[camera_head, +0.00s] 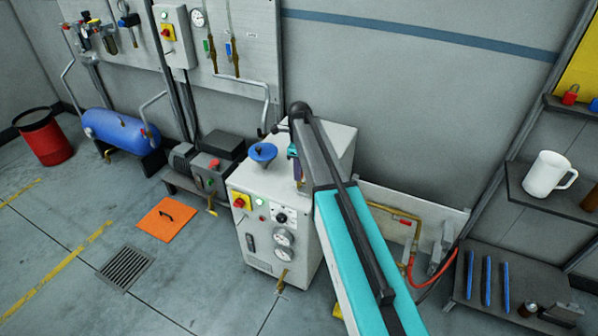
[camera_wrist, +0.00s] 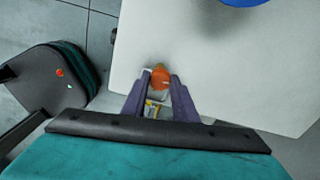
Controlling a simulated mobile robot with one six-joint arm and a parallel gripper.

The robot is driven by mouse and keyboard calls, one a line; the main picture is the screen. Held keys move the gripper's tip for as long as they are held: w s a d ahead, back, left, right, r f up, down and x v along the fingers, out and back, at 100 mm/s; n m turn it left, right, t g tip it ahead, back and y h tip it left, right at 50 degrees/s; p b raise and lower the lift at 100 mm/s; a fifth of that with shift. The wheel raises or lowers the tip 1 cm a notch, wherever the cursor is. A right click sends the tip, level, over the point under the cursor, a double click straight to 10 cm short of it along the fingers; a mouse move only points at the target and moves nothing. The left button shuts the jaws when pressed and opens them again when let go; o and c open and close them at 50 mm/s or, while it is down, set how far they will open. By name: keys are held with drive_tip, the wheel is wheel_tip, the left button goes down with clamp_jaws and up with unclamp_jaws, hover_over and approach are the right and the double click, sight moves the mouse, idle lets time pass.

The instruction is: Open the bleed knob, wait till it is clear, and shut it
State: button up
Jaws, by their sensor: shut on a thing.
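My gripper (camera_wrist: 160,80) is shut on a small orange knob (camera_wrist: 160,77), which I take for the bleed knob, on top of a white machine cabinet (camera_wrist: 200,50). Its purple fingers are on either side of the knob. A small yellow and white thing (camera_wrist: 152,108) shows between the fingers, too small to make out. In the head view, my gripper (camera_head: 297,170) is over the top of the cabinet (camera_head: 335,145), and the knob is not visible there. I cannot tell whether the knob is turned open or shut, or whether anything flows.
A blue handwheel (camera_head: 262,152) stands on the cabinet left of my gripper. The front has gauges (camera_head: 284,238) and a red switch (camera_head: 240,202). A pump (camera_head: 208,165) and blue tank (camera_head: 120,128) stand left. Shelves with a white mug (camera_head: 548,175) are at right.

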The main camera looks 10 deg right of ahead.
drive_tip(key=shift+m, duration=0.9)
drive_tip(key=o, duration=1.1)
drive_tip(key=shift+c, duration=0.2)
drive_tip(key=shift+r, duration=0.2)
wheel_tip(320, 180, up, 14)
drive_tip(key=b, duration=0.2)
drive_tip(key=shift+f+b, duration=0.25)
drive_tip(key=shift+b, duration=0.15)
